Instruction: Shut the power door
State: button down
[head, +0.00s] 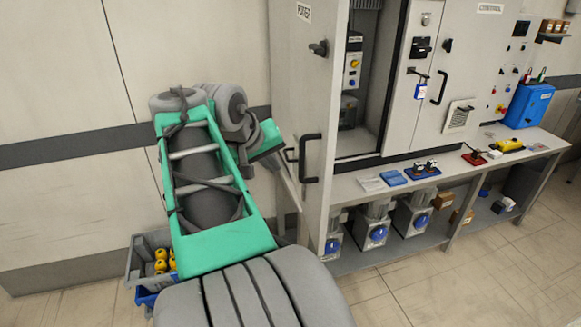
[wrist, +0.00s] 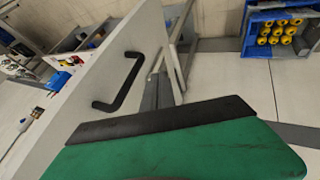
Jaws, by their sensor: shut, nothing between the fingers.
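The power door (head: 300,90) is a tall pale grey panel labelled POWER. It stands swung open, out from the cabinet, and the opening (head: 362,110) beside it shows. A black bar handle (head: 309,160) is on its outer face, near the free edge. My gripper (head: 297,203) is on the left, outer side of the door, low and close to the handle. It is shut and empty. In the wrist view the door (wrist: 75,105) and its handle (wrist: 122,82) are ahead, beyond the green and black gripper (wrist: 165,120). I cannot tell whether it touches the door.
A bench (head: 425,178) with switches and parts runs right of the door, with several motors on its lower shelf. The control cabinet door (head: 425,70) is shut. A grey bin (head: 140,262) with yellow parts stands at the lower left. Front floor is clear.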

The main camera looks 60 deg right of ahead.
jog(key=s+d, duration=0.1)
jog(key=d+f, duration=0.1)
jog(key=d, duration=0.1)
jog(key=s+d+f, duration=0.1)
jog(key=shift+s+d, duration=0.2)
jog(key=shift+s, duration=0.1)
